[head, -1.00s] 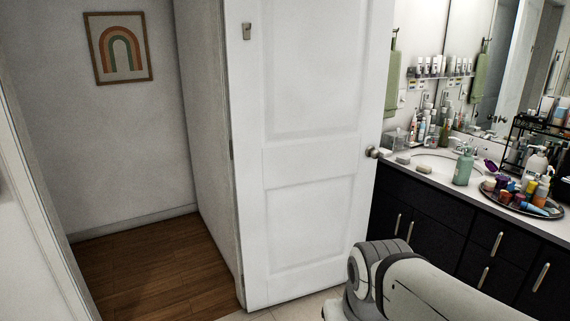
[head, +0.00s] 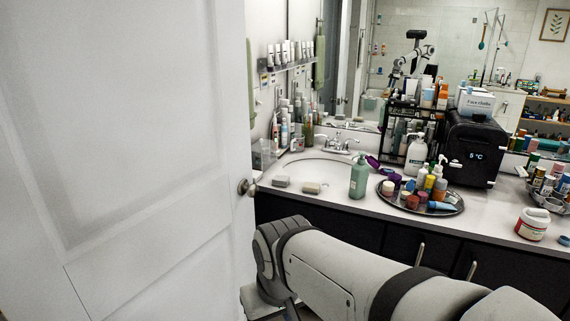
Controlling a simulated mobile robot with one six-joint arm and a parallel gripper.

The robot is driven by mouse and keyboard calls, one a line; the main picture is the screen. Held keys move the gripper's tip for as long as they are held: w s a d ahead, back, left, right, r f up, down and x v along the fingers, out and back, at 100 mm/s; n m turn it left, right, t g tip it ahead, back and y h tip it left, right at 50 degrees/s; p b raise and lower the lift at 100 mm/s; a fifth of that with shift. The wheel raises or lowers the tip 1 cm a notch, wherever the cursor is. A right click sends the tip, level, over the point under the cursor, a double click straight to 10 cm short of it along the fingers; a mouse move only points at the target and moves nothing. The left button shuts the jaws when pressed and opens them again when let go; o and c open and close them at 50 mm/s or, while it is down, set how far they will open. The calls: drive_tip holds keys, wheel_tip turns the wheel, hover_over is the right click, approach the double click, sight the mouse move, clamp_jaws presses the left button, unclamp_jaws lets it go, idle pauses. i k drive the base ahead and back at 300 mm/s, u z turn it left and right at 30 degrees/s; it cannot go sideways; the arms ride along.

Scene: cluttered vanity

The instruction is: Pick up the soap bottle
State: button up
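A white pump bottle (head: 416,154) stands behind that tray. My arm crosses the lower part of the head view, below and in front of the counter. My gripper's fingers do not show, so I cannot see whether they hold anything. Nothing touches the green bottle from my side.
A white door (head: 130,160) fills the left side. Soap bars (head: 312,188) lie left of the green bottle. The tray carries several small bottles and jars. A black mini fridge (head: 474,150) and a red-labelled tub (head: 532,224) stand to the right. Dark cabinets (head: 340,228) are below the counter.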

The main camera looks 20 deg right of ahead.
sight(360, 170)
drive_tip(key=z, duration=0.75)
drive_tip(key=i, duration=1.9)
drive_tip(key=z, duration=0.75)
drive_tip(key=k, duration=0.65)
drive_tip(key=z, duration=0.2)
drive_tip(key=i, duration=0.7)
drive_tip(key=u, duration=0.1)
